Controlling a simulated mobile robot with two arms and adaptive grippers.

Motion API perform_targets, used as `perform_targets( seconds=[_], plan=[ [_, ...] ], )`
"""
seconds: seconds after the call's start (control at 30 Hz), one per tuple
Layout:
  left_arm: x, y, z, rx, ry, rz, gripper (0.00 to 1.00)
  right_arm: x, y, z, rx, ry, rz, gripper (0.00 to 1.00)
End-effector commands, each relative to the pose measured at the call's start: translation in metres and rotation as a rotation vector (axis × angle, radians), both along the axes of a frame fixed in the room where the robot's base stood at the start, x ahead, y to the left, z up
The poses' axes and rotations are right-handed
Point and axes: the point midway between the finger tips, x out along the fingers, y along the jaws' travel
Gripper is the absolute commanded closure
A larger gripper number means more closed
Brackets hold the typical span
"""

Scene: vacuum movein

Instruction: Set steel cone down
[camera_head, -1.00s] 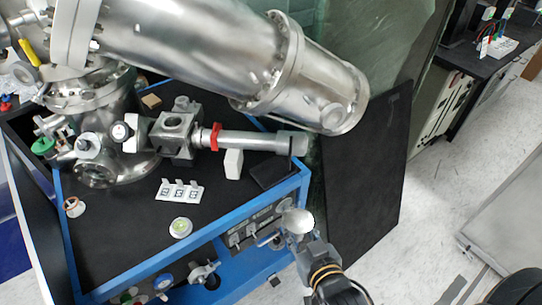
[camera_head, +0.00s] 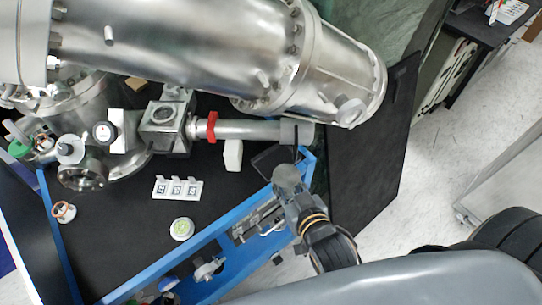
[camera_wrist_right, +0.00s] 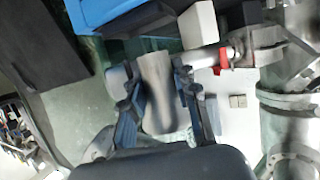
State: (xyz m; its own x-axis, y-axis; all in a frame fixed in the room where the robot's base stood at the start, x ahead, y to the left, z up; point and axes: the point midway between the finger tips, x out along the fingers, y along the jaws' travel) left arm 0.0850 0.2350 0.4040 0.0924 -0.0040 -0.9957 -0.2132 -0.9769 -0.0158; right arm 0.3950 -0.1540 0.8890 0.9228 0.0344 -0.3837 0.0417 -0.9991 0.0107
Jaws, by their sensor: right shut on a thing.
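The steel cone (camera_head: 286,175) is a smooth grey metal piece, seen in the head view at the blue bench's front right edge. My right gripper (camera_head: 291,191) is shut on it. In the right wrist view the cone (camera_wrist_right: 157,92) stands between the two dark fingers of the right gripper (camera_wrist_right: 158,88), one on each side. Whether the cone touches the bench cannot be told. The black-topped bench (camera_head: 110,236) has a blue frame. My left gripper is not in view.
A large steel vessel with a horizontal tube (camera_head: 255,130) and a red clamp (camera_head: 212,125) overhangs the bench. A white block (camera_head: 233,155), a labelled white holder (camera_head: 177,187) and a round white-green item (camera_head: 181,229) stand on it.

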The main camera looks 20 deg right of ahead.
Motion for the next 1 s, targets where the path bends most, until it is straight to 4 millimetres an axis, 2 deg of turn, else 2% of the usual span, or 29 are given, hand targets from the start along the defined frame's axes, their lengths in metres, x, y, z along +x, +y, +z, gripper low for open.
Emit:
perform_targets(
  seconds=[0.03, 0.2, 0.4, 0.63, 0.8, 1.0],
  plan=[
    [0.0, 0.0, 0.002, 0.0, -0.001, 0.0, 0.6, 0.013, 0.0, -0.003, -0.001, -0.005, 0.0, 1.0],
    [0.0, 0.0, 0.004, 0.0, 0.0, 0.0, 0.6, 0.054, 0.002, -0.024, -0.001, -0.004, 0.0, 1.0],
    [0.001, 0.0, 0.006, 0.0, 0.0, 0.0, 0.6, 0.086, 0.003, -0.042, 0.001, -0.003, 0.0, 1.0],
    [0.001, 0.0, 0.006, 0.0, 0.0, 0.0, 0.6, 0.106, 0.004, -0.052, 0.0, -0.004, 0.0, 1.0],
    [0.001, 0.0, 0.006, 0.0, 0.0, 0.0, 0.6, 0.122, 0.004, -0.067, 0.0, -0.002, 0.0, 1.0],
    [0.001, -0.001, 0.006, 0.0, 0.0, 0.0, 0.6, 0.124, 0.005, -0.07, 0.001, -0.002, 0.0, 1.0]
  ],
)
